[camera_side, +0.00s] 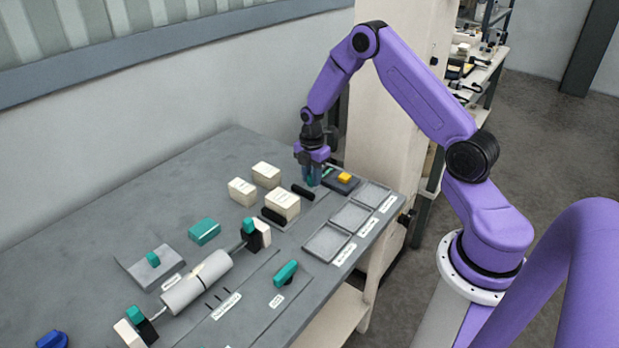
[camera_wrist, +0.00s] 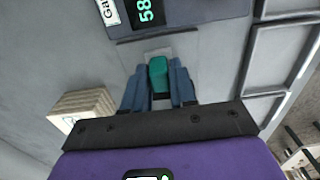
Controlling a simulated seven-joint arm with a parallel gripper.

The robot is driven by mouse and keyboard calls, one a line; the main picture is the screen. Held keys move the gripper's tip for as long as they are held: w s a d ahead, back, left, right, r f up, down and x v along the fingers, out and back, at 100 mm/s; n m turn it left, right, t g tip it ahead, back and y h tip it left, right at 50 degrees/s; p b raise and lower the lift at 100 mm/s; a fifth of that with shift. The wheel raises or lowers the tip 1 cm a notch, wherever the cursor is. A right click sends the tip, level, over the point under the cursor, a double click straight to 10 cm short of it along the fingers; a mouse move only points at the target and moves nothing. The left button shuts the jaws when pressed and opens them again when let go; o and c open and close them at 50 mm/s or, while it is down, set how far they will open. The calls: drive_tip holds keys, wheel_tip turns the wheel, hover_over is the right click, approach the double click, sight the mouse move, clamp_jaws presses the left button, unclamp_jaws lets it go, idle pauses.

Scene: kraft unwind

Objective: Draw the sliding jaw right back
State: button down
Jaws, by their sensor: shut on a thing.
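My gripper (camera_side: 314,180) is low at the far right end of the bench. In the wrist view its two blue fingers (camera_wrist: 159,88) are shut on a teal block (camera_wrist: 158,72), which looks like the grip of the sliding jaw. The block stands on a grey plate just in front of a dark gauge unit with a lit green readout (camera_wrist: 149,10); the visible digits read 58, and the rest is cut off. In the side view the fingers mostly hide the block. The gauge unit (camera_side: 342,184) with a yellow button is right of my gripper.
White cartons (camera_side: 282,204) stand left of my gripper, one also in the wrist view (camera_wrist: 82,108). Black bars (camera_side: 303,192) lie near them. Shallow grey trays (camera_side: 327,243) line the front edge. A white roll (camera_side: 197,284) on a shaft lies further left.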

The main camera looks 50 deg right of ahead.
drive_tip(key=shift+d, duration=0.35)
drive_tip(key=c, duration=1.1)
unclamp_jaws()
drive_tip(key=shift+d, duration=0.1)
drive_tip(key=shift+o, duration=0.5)
drive_tip(key=shift+a+r, duration=0.1)
drive_tip(key=shift+a, duration=0.1)
wheel_tip(320, 180, up, 17)
drive_tip(key=shift+r, duration=0.15)
